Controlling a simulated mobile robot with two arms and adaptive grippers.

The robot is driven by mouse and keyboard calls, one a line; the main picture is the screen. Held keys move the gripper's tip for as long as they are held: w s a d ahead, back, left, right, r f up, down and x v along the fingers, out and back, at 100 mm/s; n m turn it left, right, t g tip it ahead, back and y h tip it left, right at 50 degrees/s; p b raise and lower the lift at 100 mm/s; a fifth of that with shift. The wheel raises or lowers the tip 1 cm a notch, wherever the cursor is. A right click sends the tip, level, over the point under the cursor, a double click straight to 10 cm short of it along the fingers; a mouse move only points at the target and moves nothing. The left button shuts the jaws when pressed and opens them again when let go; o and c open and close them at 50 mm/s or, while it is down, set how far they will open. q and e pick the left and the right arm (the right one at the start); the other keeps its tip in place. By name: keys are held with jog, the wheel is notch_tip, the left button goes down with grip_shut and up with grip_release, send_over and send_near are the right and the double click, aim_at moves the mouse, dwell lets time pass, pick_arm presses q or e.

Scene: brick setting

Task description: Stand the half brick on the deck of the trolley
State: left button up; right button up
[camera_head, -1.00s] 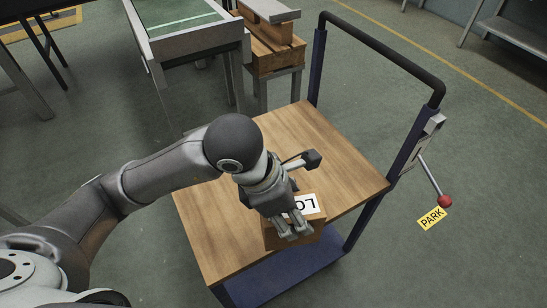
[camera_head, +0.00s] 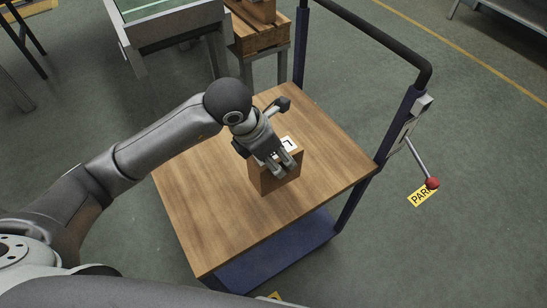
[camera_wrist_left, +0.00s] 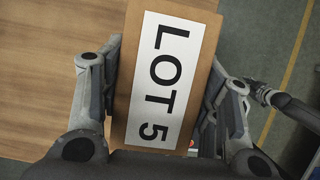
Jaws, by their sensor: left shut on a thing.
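The half brick (camera_head: 268,180) is an orange-brown block with a white label on its top; the label reads LOT 5 in the left wrist view (camera_wrist_left: 160,80). My left gripper (camera_head: 281,165) is shut on it, with a finger on either side. The brick is upright over the middle of the wooden deck (camera_head: 210,225) of the trolley. I cannot tell whether its underside touches the deck. The wood also fills the left of the wrist view (camera_wrist_left: 55,60).
The trolley's dark push handle (camera_head: 375,40) rises at the far right side. A lever with a red knob (camera_head: 432,183) and a yellow PARK tag (camera_head: 421,196) sits beside it. A stand with a wooden pallet (camera_head: 262,38) is behind. The deck around the brick is clear.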

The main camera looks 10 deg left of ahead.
pick_arm(q)
jog(key=w+f, duration=0.1)
jog(key=w+a+f, duration=0.1)
jog(key=f, duration=0.1)
jog(key=shift+w, duration=0.3)
jog(key=shift+w+a+f+p, duration=0.1)
jog(key=shift+f+p, duration=0.15)
jog(key=shift+f, duration=0.6)
jog(key=shift+w+a+f+p, duration=0.1)
jog(key=shift+f+p, duration=0.1)
jog(key=shift+f, duration=0.65)
jog(key=shift+f, duration=0.2)
jog(key=o, duration=1.5)
jog(key=shift+r, duration=0.3)
jog(key=v, duration=1.1)
jog(key=shift+s+a+r, duration=0.1)
jog(key=shift+s+r, duration=0.1)
jog(key=shift+r, duration=0.1)
